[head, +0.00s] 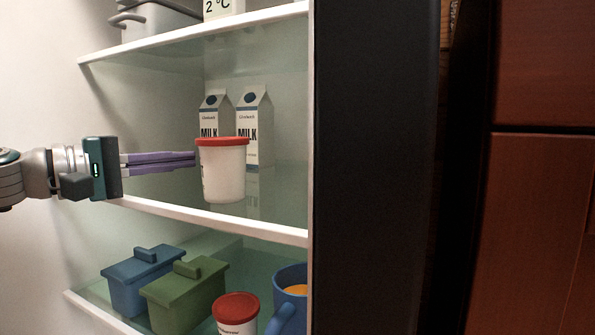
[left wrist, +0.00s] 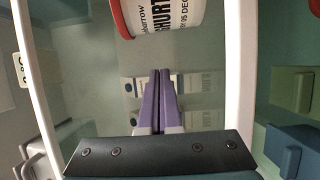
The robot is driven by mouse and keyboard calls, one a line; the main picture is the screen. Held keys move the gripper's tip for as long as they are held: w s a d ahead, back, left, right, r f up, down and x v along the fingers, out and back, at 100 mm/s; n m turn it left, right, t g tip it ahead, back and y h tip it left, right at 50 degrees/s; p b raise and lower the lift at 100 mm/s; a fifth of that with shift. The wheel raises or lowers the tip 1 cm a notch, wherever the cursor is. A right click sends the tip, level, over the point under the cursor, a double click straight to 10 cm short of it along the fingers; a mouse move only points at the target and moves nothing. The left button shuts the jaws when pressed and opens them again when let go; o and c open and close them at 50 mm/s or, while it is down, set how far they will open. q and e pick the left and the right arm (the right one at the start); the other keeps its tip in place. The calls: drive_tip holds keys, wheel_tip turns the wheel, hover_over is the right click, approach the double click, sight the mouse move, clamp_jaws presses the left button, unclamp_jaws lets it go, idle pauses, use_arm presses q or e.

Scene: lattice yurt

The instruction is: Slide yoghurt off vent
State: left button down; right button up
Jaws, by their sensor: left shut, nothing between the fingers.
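A white yoghurt tub (head: 223,178) with a red lid stands upright on the middle glass shelf of the fridge, in front of the milk cartons. In the left wrist view the tub (left wrist: 165,14) shows at the top edge, its label partly readable and part of it cut off. My left gripper (head: 194,159) comes in from the left, its purple fingers shut and empty. The fingertips end at the tub's left side in the head view; in the left wrist view the fingertips (left wrist: 160,72) appear apart from it. I cannot make out the vent. My right gripper is not in view.
Two milk cartons (head: 213,116) (head: 256,128) stand behind the tub. The lower shelf holds a blue box (head: 128,287), a green box (head: 180,305), another red-lidded tub (head: 236,310) and a blue mug (head: 291,318). A dark fridge edge (head: 375,180) bounds the right.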

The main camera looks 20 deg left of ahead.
sight(203, 160)
use_arm(q)
drive_tip(key=b+x, duration=0.1)
drive_tip(key=x, duration=0.3)
drive_tip(key=shift+s+d, duration=1.4)
drive_tip(key=shift+s, duration=0.05)
